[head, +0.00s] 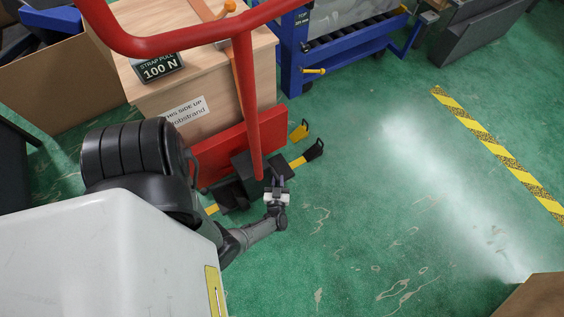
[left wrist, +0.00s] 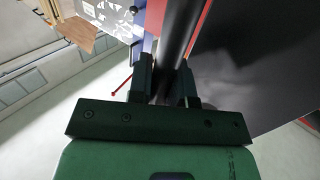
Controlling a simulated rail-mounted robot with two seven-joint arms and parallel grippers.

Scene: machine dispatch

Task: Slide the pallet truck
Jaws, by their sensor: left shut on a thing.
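The pallet truck has a red looped handle on a red post (head: 250,100) and a red plate across its front, with dark parts low down. A light wooden crate (head: 225,82) with an orange strap stands behind the red plate. My left gripper (head: 276,183) is low in front of the truck, just right of the foot of the red post. In the left wrist view, its fingers (left wrist: 168,85) are closed around a dark bar of the truck (left wrist: 176,45). The exact part gripped is hard to tell in the head view. My right gripper is not in view.
A blue roller conveyor frame (head: 292,55) stands behind to the right, and a cardboard box (head: 60,85) at the left. Another box corner (head: 535,297) shows at lower right. Green floor (head: 375,190) is clear up to the yellow-black stripe (head: 495,148).

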